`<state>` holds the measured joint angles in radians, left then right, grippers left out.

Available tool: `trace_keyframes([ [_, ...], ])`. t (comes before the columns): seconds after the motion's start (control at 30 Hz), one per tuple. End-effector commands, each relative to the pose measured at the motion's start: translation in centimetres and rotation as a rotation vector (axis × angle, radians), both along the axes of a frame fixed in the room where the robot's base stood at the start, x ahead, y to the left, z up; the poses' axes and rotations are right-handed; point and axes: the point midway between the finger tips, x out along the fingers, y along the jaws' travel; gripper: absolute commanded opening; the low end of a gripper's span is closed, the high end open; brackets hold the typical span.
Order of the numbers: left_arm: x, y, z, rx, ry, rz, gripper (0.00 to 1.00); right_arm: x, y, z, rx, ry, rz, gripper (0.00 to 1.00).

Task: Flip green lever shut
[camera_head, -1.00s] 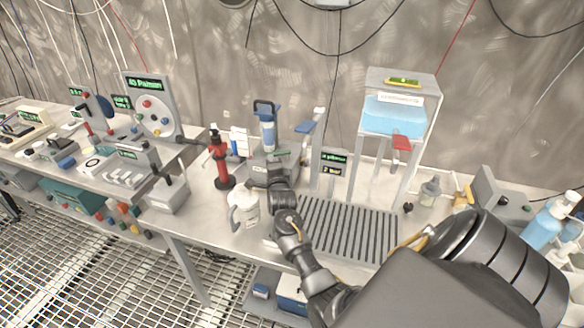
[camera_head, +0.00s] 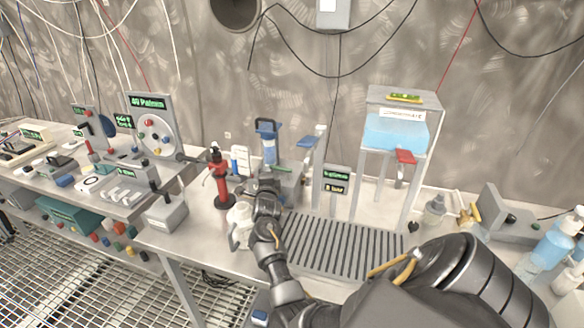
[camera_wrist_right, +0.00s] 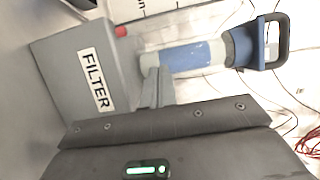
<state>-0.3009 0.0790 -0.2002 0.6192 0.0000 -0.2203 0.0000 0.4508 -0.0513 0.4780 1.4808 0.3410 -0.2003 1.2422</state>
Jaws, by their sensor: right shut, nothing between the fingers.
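A small green piece (camera_head: 281,168), which may be the green lever, shows at the foot of the blue pump-like cylinder (camera_head: 268,148) in the head view. It is too small to tell its position. My right gripper (camera_head: 268,182) is just in front of it, near a grey box (camera_head: 291,182). In the right wrist view the fingers (camera_wrist_right: 157,88) are shut and empty. They point toward the cylinder's pale neck, beside a grey box labelled FILTER (camera_wrist_right: 72,72); contact cannot be told. No green lever shows in the wrist view. My left gripper is not in view.
A white bottle (camera_head: 240,222) stands left of my right forearm. A red pump (camera_head: 221,180) is behind it. A slotted drain tray (camera_head: 340,245) lies to the right, below a stand with a blue tank (camera_head: 395,132) and red lever (camera_head: 405,157).

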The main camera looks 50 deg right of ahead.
Motion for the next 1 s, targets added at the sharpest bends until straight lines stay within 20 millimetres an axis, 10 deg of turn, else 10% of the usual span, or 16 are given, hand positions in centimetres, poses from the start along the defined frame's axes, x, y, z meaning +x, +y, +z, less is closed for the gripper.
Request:
trace_keyframes([
  [0.57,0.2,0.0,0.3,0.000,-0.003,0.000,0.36,-0.2,-0.2,0.5,-0.004,-0.006,-0.004,0.00],
  [1.0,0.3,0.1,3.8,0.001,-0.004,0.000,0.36,-4.6,4.4,0.5,-0.001,-0.001,-0.001,0.00],
])
